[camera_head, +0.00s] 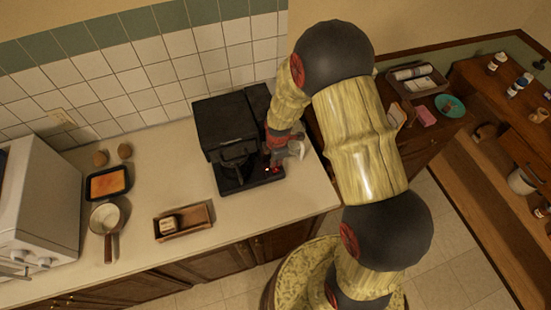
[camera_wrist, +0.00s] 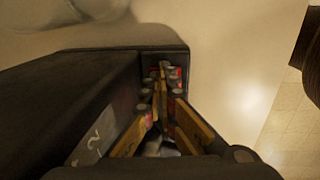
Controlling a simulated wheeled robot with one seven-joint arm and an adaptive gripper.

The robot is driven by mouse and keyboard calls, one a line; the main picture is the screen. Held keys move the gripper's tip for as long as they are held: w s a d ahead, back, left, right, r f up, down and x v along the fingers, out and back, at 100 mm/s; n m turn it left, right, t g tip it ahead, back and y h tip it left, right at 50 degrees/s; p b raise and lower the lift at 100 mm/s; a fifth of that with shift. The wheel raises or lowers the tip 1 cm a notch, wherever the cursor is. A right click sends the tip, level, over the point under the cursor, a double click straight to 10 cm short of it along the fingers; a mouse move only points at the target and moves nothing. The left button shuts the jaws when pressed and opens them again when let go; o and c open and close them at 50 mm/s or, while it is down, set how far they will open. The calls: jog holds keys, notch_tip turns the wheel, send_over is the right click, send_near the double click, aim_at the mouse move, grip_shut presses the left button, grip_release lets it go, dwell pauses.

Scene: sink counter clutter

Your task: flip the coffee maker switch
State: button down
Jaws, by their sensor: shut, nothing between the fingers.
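The black coffee maker (camera_head: 226,124) stands on the counter against the tiled wall, with its carafe and base at the front. It also shows as a large dark body on the left in the wrist view (camera_wrist: 75,95). My gripper (camera_head: 272,169) is shut and empty, at the right front of the coffee maker, low over its base. In the wrist view my gripper's fingers (camera_wrist: 162,80) meet over the dark part of the coffee maker with red spots beside them. The switch cannot be made out; the fingers cover that area.
The counter (camera_head: 150,180) holds a black tray with an orange item (camera_head: 107,182), a small pot (camera_head: 105,218), a wooden tray (camera_head: 185,222) and two brown round items (camera_head: 112,155). A white appliance (camera_head: 40,205) stands at the left. The counter right of the coffee maker is clear.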

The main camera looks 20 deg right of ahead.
dwell(0.3)
jog(key=shift+w+f+b, duration=0.15)
jog(key=shift+f+b, duration=0.3)
jog(key=shift+b, duration=0.25)
jog(key=shift+r, duration=0.15)
jog(key=shift+s, duration=0.95)
